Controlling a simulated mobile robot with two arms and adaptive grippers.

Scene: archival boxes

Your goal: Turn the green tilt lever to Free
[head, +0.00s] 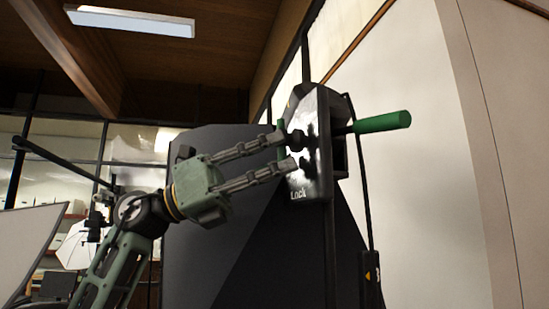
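The green tilt lever (383,122) is a thick green cylinder on a dark rod. It sticks out to the right, tilted slightly up, from a black bracket (316,170). White letters reading "Lock" show low on the bracket's front face; no "Free" mark is legible. My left gripper (284,151) comes in from the left. Its two fingers are apart, with the tips close to dark knobs on the bracket's left side; I cannot tell whether they touch. The gripper is on the opposite side of the bracket from the green grip. My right gripper is not in view.
A large black panel (200,265) stands behind my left arm. A pale wall (430,200) fills the right side, with free room around the green grip. A white board (32,240) and a white umbrella (74,246) are at the left. A ceiling lamp (130,21) hangs above.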

